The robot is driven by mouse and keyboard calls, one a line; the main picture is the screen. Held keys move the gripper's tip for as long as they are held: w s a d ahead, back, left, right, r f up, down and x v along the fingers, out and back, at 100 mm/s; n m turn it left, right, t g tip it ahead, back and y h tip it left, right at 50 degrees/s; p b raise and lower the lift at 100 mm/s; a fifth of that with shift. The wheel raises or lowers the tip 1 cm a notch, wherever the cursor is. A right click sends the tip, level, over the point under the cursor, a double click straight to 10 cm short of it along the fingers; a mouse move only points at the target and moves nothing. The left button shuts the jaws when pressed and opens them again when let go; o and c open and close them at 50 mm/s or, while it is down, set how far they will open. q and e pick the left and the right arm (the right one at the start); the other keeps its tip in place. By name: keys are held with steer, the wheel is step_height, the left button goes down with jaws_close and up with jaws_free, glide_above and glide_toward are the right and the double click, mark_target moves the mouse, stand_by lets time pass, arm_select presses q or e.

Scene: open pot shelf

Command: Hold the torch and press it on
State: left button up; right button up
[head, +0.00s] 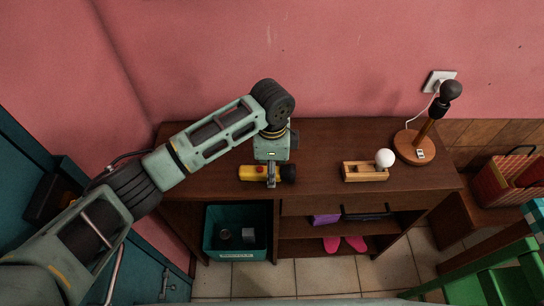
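The torch (252,173) has a yellow body and a black head (288,173). It lies level along the front part of the brown shelf unit's top (320,140). My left gripper (271,179) points down over the torch, with a finger across the near side of its middle. The far finger is hidden, so I cannot tell if the grip is closed on the torch. The torch's switch is not clearly visible. My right gripper is not in view.
A wooden block lamp with a white bulb (384,158) stands right of the torch. A table lamp (415,147) stands at the right end, its cord running to a wall socket (439,80). A teal bin (237,253) and pink shoes (345,244) are below. A red basket (497,185) is far right.

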arm_select(q)
steer(key=shift+f, duration=0.6)
steer(key=shift+c, duration=0.5)
jaws_close()
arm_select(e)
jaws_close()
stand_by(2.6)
